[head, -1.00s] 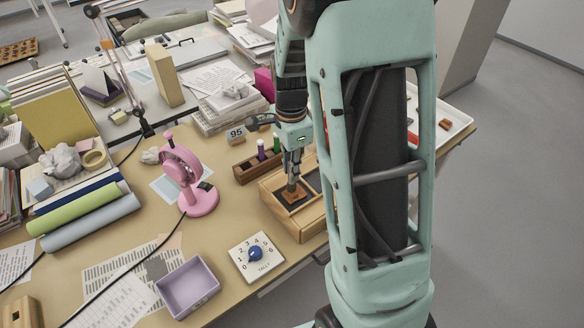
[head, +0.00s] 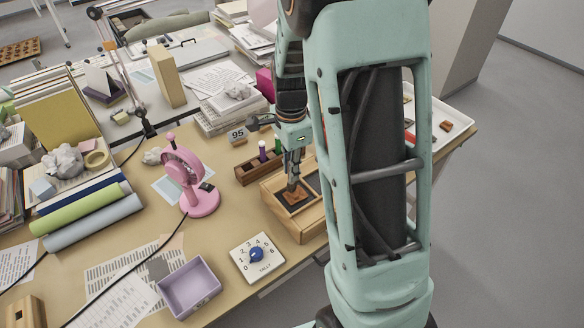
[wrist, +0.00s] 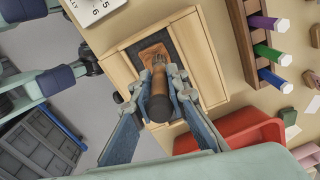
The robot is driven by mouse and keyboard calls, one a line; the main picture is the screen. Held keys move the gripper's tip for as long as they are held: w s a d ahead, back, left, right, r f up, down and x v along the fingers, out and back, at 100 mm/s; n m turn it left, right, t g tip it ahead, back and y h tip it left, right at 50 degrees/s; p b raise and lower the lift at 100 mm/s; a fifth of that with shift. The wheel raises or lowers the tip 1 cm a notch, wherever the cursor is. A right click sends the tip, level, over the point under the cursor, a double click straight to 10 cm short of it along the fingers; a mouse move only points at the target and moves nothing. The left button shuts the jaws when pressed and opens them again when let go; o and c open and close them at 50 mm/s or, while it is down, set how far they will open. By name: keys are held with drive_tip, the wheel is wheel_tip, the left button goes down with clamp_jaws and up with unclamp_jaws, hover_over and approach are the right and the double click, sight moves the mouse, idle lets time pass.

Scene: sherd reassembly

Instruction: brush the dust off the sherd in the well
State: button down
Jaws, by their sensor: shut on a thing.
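My gripper (head: 293,165) is above the wooden stand with the well (head: 287,208). In the wrist view my gripper (wrist: 162,100) is shut on a brush with a brown handle (wrist: 160,104), its bristle end pointing down into the well. An orange-brown sherd (head: 293,195) lies in the dark-lined well; in the wrist view the sherd (wrist: 149,53) is partly hidden by the brush. The bristles are at or just over the sherd; I cannot tell whether they touch. Dust on the sherd is too small to make out.
A wooden rack with purple and green pens (head: 258,163) stands behind the stand. A pink fan (head: 190,180), a tally dial (head: 257,257) and a lilac tray (head: 189,287) stand to the left. A white tray with sherds (head: 452,122) is behind my arm at right.

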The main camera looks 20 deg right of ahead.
drive_tip(key=shift+s+r+p, duration=0.1)
drive_tip(key=shift+r+p, duration=2)
drive_tip(key=shift+r, duration=0.75)
drive_tip(key=shift+r+p, duration=1.3)
drive_tip(key=shift+r, duration=0.2)
drive_tip(key=shift+f, duration=0.1)
